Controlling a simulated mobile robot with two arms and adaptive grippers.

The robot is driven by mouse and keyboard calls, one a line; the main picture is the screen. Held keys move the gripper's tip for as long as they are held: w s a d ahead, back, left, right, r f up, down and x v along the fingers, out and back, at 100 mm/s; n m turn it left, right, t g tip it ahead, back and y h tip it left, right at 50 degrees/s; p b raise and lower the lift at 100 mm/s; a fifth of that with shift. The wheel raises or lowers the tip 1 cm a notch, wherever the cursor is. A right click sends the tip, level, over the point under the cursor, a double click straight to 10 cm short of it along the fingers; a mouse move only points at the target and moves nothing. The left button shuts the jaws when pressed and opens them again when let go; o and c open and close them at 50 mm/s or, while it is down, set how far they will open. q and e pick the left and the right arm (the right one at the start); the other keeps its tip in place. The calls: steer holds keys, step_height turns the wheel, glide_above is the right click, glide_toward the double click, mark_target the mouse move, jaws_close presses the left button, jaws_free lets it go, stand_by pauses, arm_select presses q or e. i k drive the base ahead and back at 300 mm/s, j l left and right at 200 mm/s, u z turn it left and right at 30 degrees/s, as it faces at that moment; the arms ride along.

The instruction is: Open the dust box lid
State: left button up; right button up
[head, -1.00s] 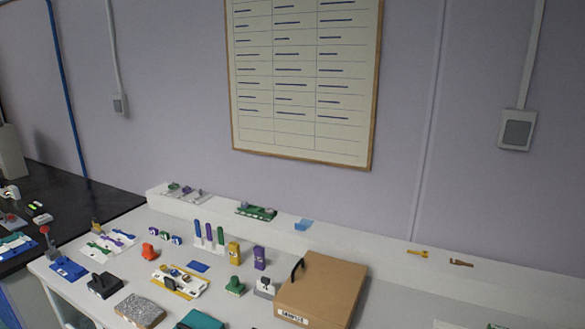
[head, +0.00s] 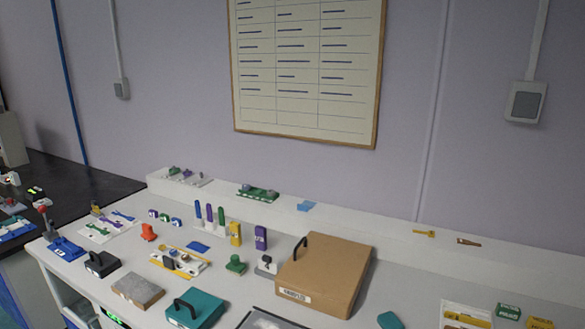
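No box in view carries a label that I can read as dust box. A large brown box (head: 335,265) with a black handle at its left edge stands at the middle right of the white table; its small white label is too blurred to read surely. A teal box (head: 203,306) with a black handle sits at the front edge of the picture, its top closed. A small black box (head: 102,263) with a handle is further left. Neither of my grippers is in view.
Between the boxes lie a grey speckled block (head: 137,291), a green stamp-like piece (head: 235,264), and yellow (head: 235,234) and purple (head: 261,237) blocks. A raised white ledge (head: 350,222) runs along the wall. Some bare table shows right of the brown box.

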mark_target(195, 307)
steer(key=j+u, duration=0.3)
steer(key=u, duration=0.15)
steer(key=i+j+u, duration=0.15)
steer(key=j+u, duration=0.15)
steer(key=u, duration=0.15)
